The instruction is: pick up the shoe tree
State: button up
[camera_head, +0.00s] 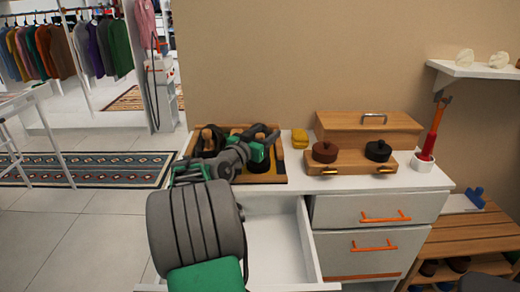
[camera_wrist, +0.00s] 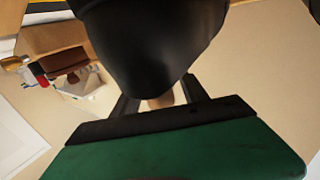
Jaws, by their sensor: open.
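A wooden tray (camera_head: 265,179) with a dark inside stands on the white dresser top in the head view. Light wooden pieces show in it, one at the left (camera_head: 208,139). My arm hides much of the tray. My gripper (camera_head: 272,138) is over the tray, with its green and black body in front. In the wrist view my gripper (camera_wrist: 160,98) is open. A small rounded light-brown wooden end, which looks like the shoe tree (camera_wrist: 160,102), shows between the fingers. A large black shape covers its upper part; I cannot tell whether they touch.
A yellow item (camera_head: 299,138), a wooden box (camera_head: 365,128) and a lower wooden box (camera_head: 350,168) with two round tins stand to the right. A white cup (camera_head: 423,163) holds a red-handled tool. An open white drawer (camera_head: 313,245) juts out below.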

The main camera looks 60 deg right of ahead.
jog(key=shift+d, duration=0.25)
jog(key=shift+a+r, duration=0.1)
grip_shut()
dwell(0.3)
